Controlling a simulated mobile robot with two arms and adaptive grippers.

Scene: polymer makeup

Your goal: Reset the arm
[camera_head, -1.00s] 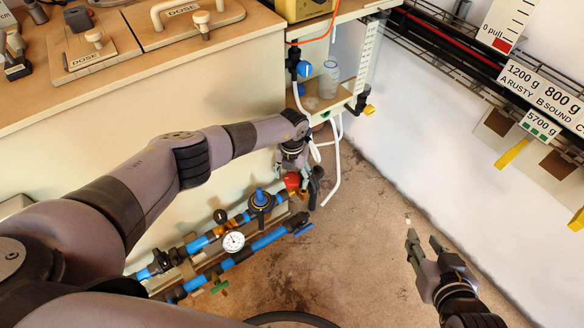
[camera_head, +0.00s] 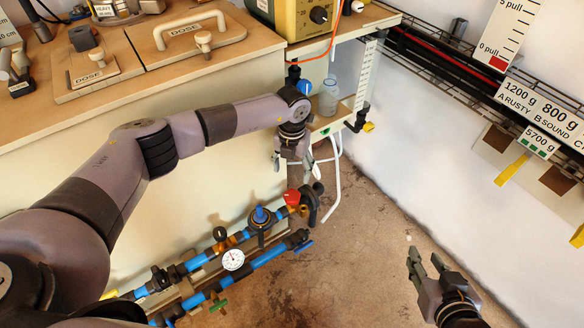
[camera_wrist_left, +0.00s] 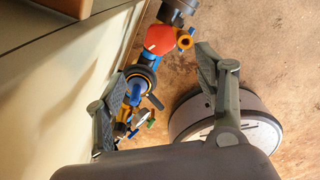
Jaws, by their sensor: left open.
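My left arm reaches across the head view from the left, and its gripper (camera_head: 296,168) hangs in front of the counter's right end, above the pipe assembly. In the left wrist view the left gripper's two fingers (camera_wrist_left: 165,105) are spread wide with nothing between them but the view of pipes and floor below. My right gripper (camera_head: 428,262) is at the lower right of the head view, over the bare floor. Its two fingers stand apart and hold nothing.
Blue pipes with a gauge (camera_head: 232,259) and a red valve handle (camera_head: 293,197) run low along the counter (camera_head: 200,75). The red handle (camera_wrist_left: 160,39) also shows in the left wrist view. A jar (camera_head: 328,97) stands on a small shelf. Floor between the grippers is clear.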

